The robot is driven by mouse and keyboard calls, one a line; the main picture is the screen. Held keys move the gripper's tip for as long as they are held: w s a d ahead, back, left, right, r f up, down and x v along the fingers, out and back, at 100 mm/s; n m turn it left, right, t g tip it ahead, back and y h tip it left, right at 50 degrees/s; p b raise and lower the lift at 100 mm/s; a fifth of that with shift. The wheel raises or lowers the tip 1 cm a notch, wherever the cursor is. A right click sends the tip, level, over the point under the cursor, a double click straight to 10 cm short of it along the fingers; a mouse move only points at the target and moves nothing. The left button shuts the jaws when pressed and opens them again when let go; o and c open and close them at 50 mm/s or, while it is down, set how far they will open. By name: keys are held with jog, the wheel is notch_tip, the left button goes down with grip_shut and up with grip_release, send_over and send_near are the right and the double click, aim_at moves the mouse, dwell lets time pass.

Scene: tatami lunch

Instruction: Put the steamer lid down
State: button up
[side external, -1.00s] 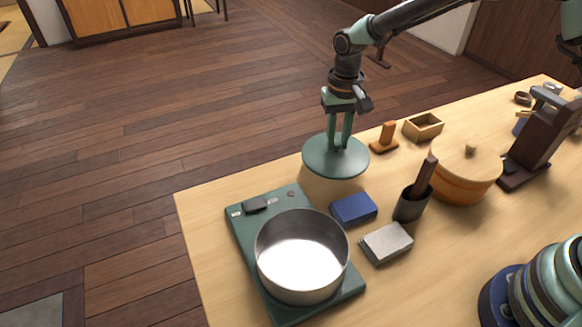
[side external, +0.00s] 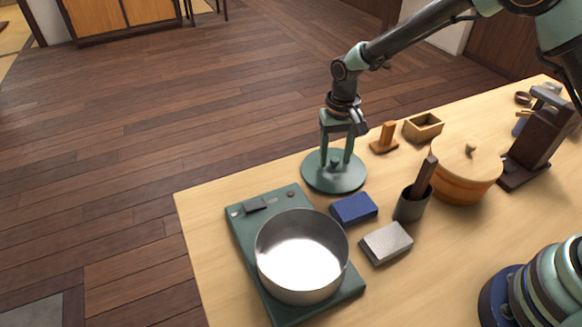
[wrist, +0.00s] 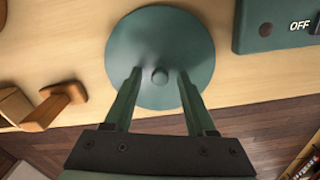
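The steamer lid (side external: 316,181) is a green disc with a small knob. It lies flat on the table close to its far edge, behind the blue block. The wrist view also shows my gripper (wrist: 159,82) open around the knob.
A steel pot (side external: 302,275) stands on a green burner (side external: 243,228) at the front. A blue block (side external: 354,208), a grey block (side external: 386,243), a dark cup (side external: 411,207), an orange stand (side external: 384,138), a small wooden box (side external: 423,128) and a lidded tub (side external: 462,190) are close by.

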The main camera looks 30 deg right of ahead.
aim_at(335, 159)
jog(key=shift+r, duration=0.1)
notch_tip(335, 159, up, 12)
jog(key=s+d+r+n+t, duration=0.1)
jog(key=s+d+r+t, duration=0.2)
jog(key=s+d+r, duration=0.55)
jog(key=s+d+r+n+t, duration=0.2)
jog(key=s+d, duration=0.1)
jog(key=s, duration=0.6)
jog(key=shift+t, duration=0.3)
